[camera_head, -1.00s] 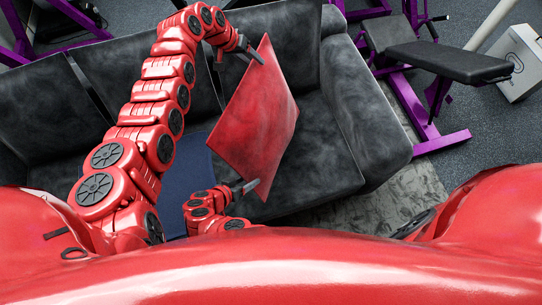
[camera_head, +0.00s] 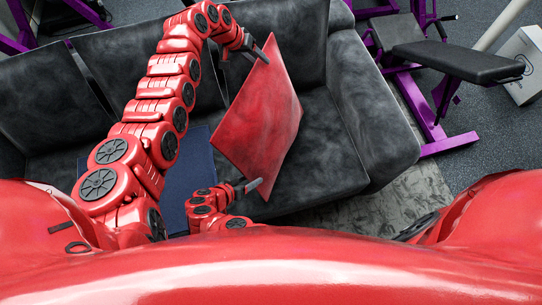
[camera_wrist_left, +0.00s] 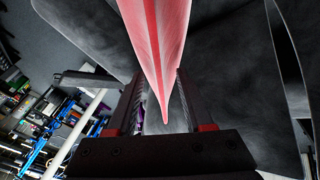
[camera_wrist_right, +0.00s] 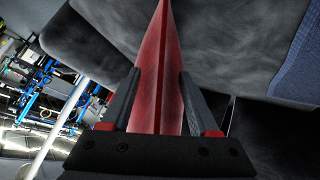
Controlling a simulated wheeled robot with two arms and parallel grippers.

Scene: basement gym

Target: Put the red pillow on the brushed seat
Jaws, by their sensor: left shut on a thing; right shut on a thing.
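The red pillow (camera_head: 258,112) is held up on edge between my two grippers, in front of and over the dark grey brushed sofa seat (camera_head: 318,150). My left gripper (camera_head: 262,56) is shut on the pillow's upper corner. The left wrist view shows the pillow (camera_wrist_left: 158,45) between its fingers. My right gripper (camera_head: 252,186) is shut on the pillow's lower corner. The right wrist view shows the pillow's edge (camera_wrist_right: 158,90) between its fingers. The pillow hides part of the seat and backrest; I cannot tell if it touches the seat.
A dark blue cloth or cushion (camera_head: 203,160) lies on the seat left of the pillow. The sofa's armrest (camera_head: 375,115) is at the right. Purple gym equipment with a black bench (camera_head: 455,62) and a white box (camera_head: 520,65) stand beyond it.

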